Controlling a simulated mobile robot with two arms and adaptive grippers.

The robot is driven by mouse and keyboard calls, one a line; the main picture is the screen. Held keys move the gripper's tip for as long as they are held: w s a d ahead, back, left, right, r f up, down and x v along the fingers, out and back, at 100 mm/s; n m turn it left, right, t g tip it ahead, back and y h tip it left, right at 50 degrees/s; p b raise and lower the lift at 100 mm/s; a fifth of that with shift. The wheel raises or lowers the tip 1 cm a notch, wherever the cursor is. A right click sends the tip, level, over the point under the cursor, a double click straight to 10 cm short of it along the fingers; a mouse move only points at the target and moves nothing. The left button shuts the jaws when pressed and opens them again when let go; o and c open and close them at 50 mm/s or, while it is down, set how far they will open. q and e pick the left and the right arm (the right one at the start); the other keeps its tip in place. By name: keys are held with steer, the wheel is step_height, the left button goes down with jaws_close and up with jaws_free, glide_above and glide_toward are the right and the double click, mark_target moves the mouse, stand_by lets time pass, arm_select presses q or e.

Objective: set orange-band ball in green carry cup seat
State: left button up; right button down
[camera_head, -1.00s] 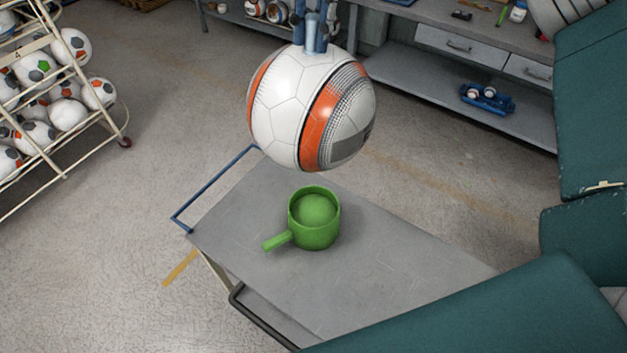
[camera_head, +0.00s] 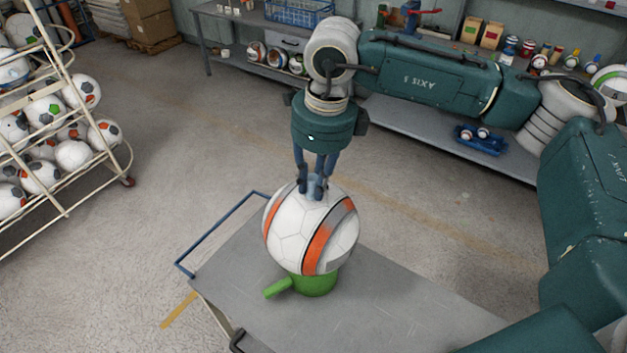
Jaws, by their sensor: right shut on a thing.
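The white ball with orange bands (camera_head: 293,238) is at the green carry cup (camera_head: 316,284) on the grey cart top. Its underside covers the cup's mouth and hides the rim and seat; I cannot tell whether it bears on the seat or hangs just above. The cup stands upright, its handle pointing to the lower left. My right gripper (camera_head: 314,190) points down from above, with its blue fingers shut on a pale stub on top of the ball. My left gripper is not in view.
The grey cart top (camera_head: 400,305) is bare around the cup, with a blue rail (camera_head: 222,233) at its far left edge. A rack of balls (camera_head: 66,150) stands at the left. A workbench with a blue tray (camera_head: 480,140) runs along the back. Floor between is clear.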

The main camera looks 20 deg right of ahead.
steer(key=shift+f, duration=0.6)
steer(key=shift+f+b, duration=0.45)
steer(key=shift+b, duration=0.1)
steer(key=c, duration=1.6)
jaws_free()
steer(key=shift+o, duration=0.2)
steer(key=shift+r, duration=0.15)
